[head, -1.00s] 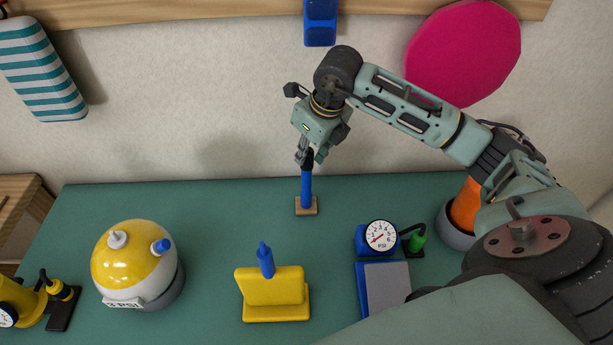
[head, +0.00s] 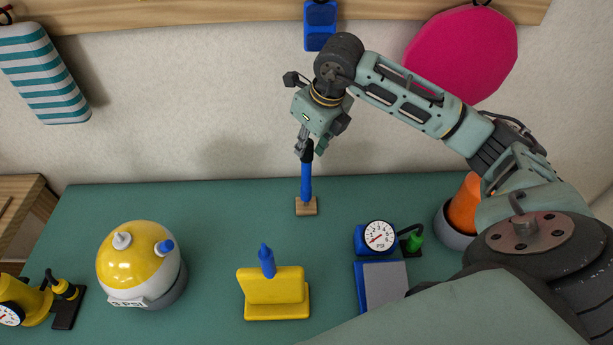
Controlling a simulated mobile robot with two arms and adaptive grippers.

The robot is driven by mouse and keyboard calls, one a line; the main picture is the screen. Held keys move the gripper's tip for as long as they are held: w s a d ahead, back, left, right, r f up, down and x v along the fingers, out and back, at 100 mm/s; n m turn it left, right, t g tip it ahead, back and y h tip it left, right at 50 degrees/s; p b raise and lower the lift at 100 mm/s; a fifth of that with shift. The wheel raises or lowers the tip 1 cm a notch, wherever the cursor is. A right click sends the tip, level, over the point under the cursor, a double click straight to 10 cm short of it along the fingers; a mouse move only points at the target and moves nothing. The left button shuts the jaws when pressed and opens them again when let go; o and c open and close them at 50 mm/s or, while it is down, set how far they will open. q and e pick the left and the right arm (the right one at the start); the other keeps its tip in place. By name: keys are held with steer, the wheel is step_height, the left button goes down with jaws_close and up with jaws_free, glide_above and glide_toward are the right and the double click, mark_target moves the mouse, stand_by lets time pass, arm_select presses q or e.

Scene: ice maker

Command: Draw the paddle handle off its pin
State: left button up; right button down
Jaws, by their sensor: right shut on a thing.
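The paddle handle (head: 307,184) is a slim blue stick with a black upper end. It stands nearly upright over a small wooden base (head: 306,207) at the back of the green table. My right gripper (head: 308,149) is above it, reaching down from the right arm, and is shut on the handle's upper end. The fingers partly cover the black end. The pin is hidden, and I cannot tell whether the handle's lower end touches the base. My left gripper is out of view.
A yellow-and-white dome (head: 138,262), a yellow block with a blue peg (head: 275,291) and a blue gauge unit (head: 378,238) stand nearer on the table (head: 225,215). An orange object (head: 465,205) sits right. A pink disc (head: 462,52) and a blue block (head: 320,25) hang behind.

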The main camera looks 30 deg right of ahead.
steer(key=shift+r, duration=0.45)
steer(key=shift+r+p, duration=1.25)
steer(key=shift+r, duration=0.7)
